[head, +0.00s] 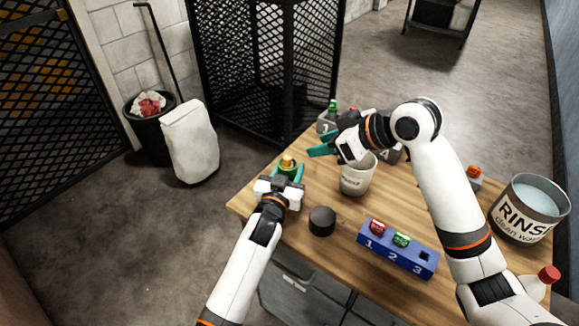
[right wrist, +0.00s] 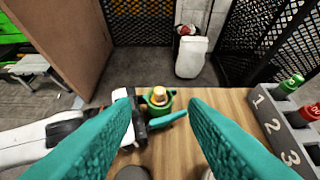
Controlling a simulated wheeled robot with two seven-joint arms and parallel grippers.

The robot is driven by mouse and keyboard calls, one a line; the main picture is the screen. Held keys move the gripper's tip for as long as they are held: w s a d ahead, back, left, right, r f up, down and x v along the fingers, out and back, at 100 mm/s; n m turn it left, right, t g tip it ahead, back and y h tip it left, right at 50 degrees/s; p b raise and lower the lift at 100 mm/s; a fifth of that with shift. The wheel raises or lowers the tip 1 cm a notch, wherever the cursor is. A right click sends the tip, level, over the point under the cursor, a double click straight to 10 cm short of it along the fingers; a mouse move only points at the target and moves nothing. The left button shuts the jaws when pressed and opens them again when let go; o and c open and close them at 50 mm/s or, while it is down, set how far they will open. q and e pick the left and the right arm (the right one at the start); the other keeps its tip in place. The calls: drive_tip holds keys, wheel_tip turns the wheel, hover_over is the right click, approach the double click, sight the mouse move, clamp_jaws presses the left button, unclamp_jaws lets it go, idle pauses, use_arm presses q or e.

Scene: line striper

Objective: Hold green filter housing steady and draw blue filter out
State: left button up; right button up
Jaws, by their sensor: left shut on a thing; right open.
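The green filter housing (head: 287,172) stands near the table's left edge, with an orange-and-tan top showing in its opening. It also shows in the right wrist view (right wrist: 158,101). I see no blue on the part inside it; its lower part is hidden. My left gripper (head: 288,176) is shut on the housing, its teal fingers at either side. My right gripper (head: 323,145) is open and empty, above the table behind and right of the housing. In the right wrist view its fingers (right wrist: 160,106) frame the housing from a distance.
A blue rack (head: 391,257) holds a red and a green piece; slot 3 is empty. A grey numbered rack (right wrist: 274,122) is at the back. The RINSE bucket (head: 527,222) stands far right.

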drive_tip(key=w+a+r+n+t+y, duration=0.1)
drive_tip(key=w+a+r+n+t, duration=0.1)
drive_tip(key=w+a+r+t, duration=0.35)
drive_tip(key=w+a+r+n+t, duration=0.15)
drive_tip(key=w+r+t, duration=0.25)
drive_tip(key=w+r, duration=0.4)
drive_tip(key=s+a+r+n+g+y, duration=0.4)
drive_tip(key=a+n+y, duration=0.25)
drive_tip(key=n, duration=0.25)
drive_tip(key=s+a+r+n+g+y, duration=0.45)
drive_tip(key=a+n, duration=0.35)
drive_tip(key=n, duration=0.2)
drive_tip(key=s+a+f+n+g+h, duration=0.1)
drive_tip(key=s+a+f+n+g, duration=0.2)
drive_tip(key=a+f+n+g, duration=0.25)
drive_tip(key=n+g+h, duration=0.2)
drive_tip(key=n+h, duration=0.6)
drive_tip(key=h, duration=1.1)
hover_over(287, 157)
wheel_tip(287, 157, down, 15)
drive_tip(key=shift+f, duration=4.5)
